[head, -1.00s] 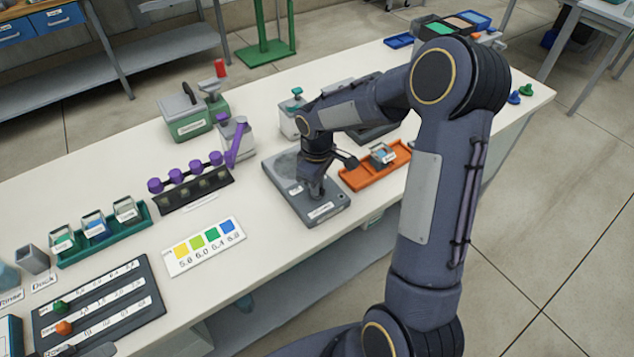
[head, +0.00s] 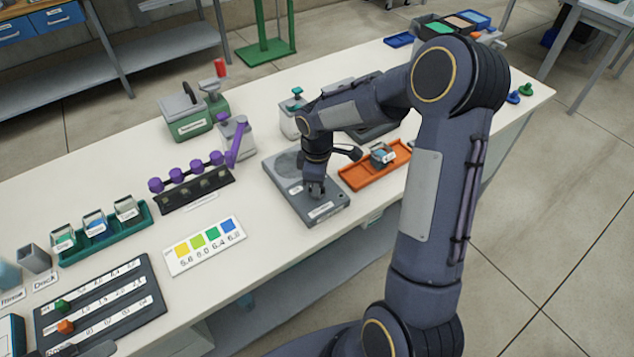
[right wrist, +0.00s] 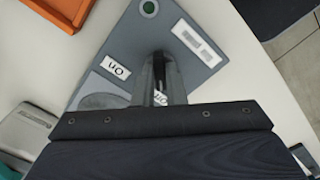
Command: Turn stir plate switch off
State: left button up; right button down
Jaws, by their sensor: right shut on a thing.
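The grey stir plate (head: 285,175) lies flat on the white bench, with a round disc on its top. In the right wrist view the stir plate (right wrist: 130,45) shows an "On" label (right wrist: 116,69), a white label strip and a round green spot (right wrist: 148,7). My right gripper (head: 316,194) points down onto the plate's front part. In the right wrist view the right gripper (right wrist: 161,84) is shut, its fingers at the plate's top beside a partly covered "Off" label (right wrist: 160,98). The switch between the fingers is hidden. My left gripper does not show.
An orange tray (head: 358,181) with a small labelled container (head: 382,155) stands right of the plate. A colour chart (head: 204,246), a black rack with purple-capped items (head: 195,189) and a green rack (head: 75,250) lie to the left. Bench between plate and chart is clear.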

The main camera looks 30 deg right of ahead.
jog(key=c, duration=1.5)
grip_release()
jog(key=shift+r, duration=0.1)
notch_tip(320, 180, up, 7)
jog(key=shift+r, duration=0.35)
